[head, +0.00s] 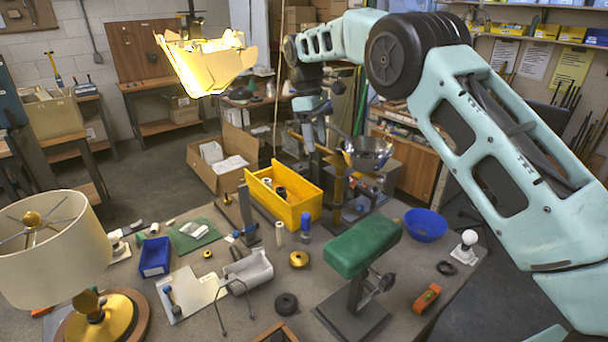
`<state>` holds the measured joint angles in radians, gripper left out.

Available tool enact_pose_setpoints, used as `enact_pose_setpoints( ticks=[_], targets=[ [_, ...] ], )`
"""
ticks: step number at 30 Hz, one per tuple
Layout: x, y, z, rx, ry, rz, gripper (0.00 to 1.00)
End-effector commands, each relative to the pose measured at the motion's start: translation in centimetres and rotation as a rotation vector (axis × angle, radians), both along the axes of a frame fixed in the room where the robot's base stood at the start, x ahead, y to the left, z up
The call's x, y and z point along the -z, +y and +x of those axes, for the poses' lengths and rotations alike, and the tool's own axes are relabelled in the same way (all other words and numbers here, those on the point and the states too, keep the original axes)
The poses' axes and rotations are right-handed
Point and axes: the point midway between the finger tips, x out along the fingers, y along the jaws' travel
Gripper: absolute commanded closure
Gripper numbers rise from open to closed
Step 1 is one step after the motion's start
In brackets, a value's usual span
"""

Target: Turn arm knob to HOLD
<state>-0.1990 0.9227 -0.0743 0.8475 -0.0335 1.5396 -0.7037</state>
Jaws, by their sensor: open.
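My gripper (309,140) hangs down at the far side of the bench, at the end of my arm reaching in from the right. It is open, with nothing seen between its fingers. It is close to a brass-and-dark upright stand (338,190), beside a metal bowl-shaped shade (368,153). I cannot tell whether they touch. A dark knob (386,282) sits on the side of a stand with a green padded top (362,246), nearer the front. No HOLD mark is legible, so I cannot tell which knob is the arm knob or how it is set.
A yellow bin (284,207) stands left of the upright stand. A blue bowl (426,225), a white bulb (466,247) and an orange level (427,297) lie at right. A cream-shaded lamp (55,245) fills the left front. Small parts crowd the bench (330,272).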

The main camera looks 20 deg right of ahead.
Motion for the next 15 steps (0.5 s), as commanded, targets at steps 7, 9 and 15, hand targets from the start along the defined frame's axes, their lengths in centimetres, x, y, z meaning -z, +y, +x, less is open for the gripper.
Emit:
enact_pose_setpoints(
  ticks=[7,9,15],
  targets=[
    [2.2,3.1,-2.9,0.026,-0.017,0.051,0.39],
    [2.5,3.7,-3.6,0.031,-0.020,0.061,0.39],
    [3.1,5.0,-5.0,0.042,-0.027,0.078,0.39]
  ],
)
